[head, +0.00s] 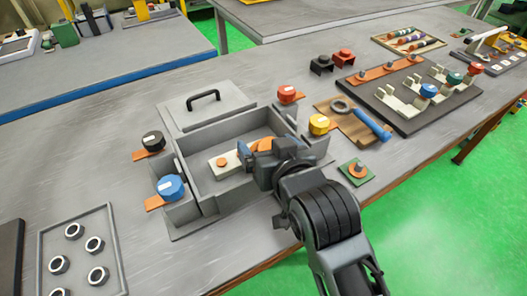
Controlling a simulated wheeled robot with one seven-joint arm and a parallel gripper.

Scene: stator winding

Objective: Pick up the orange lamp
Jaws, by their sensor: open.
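No object is plainly a lamp. A small orange round piece (222,161) sits on a pale block (213,168) inside the open grey box (190,162). A larger orange part (262,145) shows beside my gripper, partly hidden by it. I cannot tell which of these is the lamp. My gripper (248,157) is over the right part of the box, open, its fingers near the larger orange part. Whether they touch it is hidden.
Blue (171,188), black (153,141), red (287,93) and yellow (319,124) capped terminals surround the box. A grey lid with a handle (204,98) lies behind it. A tray of rings (108,240) is at front left. A dark component board (433,120) lies right.

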